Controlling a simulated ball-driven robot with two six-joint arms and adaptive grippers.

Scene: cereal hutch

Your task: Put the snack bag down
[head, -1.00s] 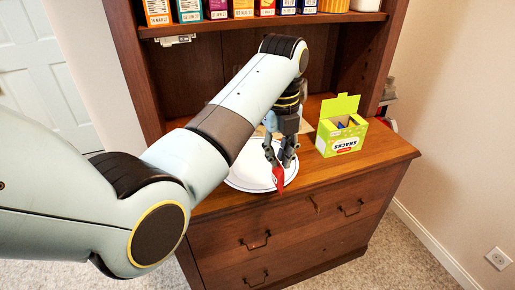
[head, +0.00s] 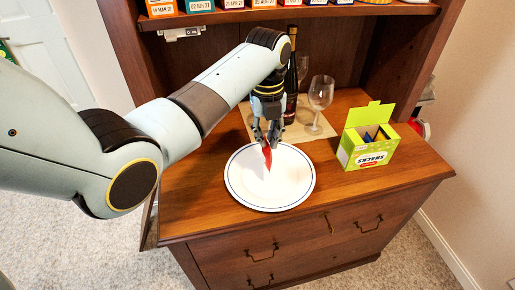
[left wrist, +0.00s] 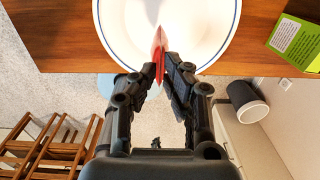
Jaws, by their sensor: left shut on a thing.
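A small red snack bag (head: 267,157) hangs in my left gripper (head: 266,142) over the white plate with a blue rim (head: 295,190). The left wrist view also shows the red bag (left wrist: 159,55) between the fingertips of my left gripper (left wrist: 163,68), with the plate (left wrist: 205,25) behind it. I cannot tell whether the bag's lower end touches the plate. An open green snacks box (head: 368,150) stands to the right of the plate, with small packets in it. My right gripper is not in view.
A wine bottle (head: 291,85) and a wine glass (head: 320,95) stand on a mat (head: 325,130) behind the plate. Boxes line the shelf above. Bare wood (head: 345,187) lies right of the plate. The wrist view shows a bin (left wrist: 247,101) and wooden rack (left wrist: 50,150).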

